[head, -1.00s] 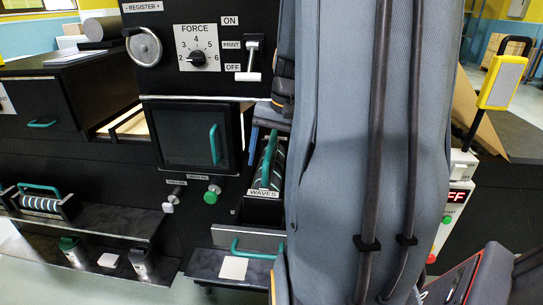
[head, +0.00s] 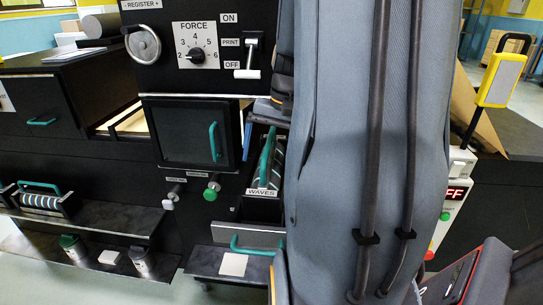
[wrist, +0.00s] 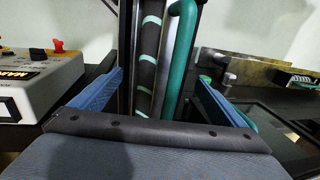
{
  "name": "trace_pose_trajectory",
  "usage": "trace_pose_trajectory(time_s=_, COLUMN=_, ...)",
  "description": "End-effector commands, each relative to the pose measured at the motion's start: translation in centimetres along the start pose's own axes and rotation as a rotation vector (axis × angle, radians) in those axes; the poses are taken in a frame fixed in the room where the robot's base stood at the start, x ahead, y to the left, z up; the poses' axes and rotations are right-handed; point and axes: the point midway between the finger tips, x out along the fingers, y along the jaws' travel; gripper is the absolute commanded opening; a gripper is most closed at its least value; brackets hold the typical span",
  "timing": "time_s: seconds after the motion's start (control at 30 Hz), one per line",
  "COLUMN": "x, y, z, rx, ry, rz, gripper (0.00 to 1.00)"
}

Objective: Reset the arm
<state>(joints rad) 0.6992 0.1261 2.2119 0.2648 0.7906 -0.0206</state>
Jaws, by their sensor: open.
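My gripper (wrist: 158,98) is open, with one blue finger on each side in the wrist view. A dark striped roller with a green handle (wrist: 182,55) stands upright in front of and between the fingers. I cannot tell whether the fingers touch it. In the head view my grey arm covers the middle right and hides most of the gripper. Left of the arm, a striped roller with a green handle (head: 266,160) leans in a black holder labelled WAVES (head: 262,192).
A black machine carries a FORCE dial (head: 197,55), a PRINT lever (head: 252,55) and a dark door (head: 190,135). Another roller (head: 40,202) rests at the lower left. A white control box (wrist: 35,85) stands left in the wrist view. A yellow-framed sign (head: 501,80) stands at right.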

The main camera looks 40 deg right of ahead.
Motion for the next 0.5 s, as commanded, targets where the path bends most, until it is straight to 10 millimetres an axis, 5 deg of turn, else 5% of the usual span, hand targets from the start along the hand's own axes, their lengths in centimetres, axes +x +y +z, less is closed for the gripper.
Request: trace_pose_trajectory(time_s=0.5, x=-2.4, y=-0.5, z=0.0, rx=-0.001, ry=0.001, rz=0.000, gripper=0.94)
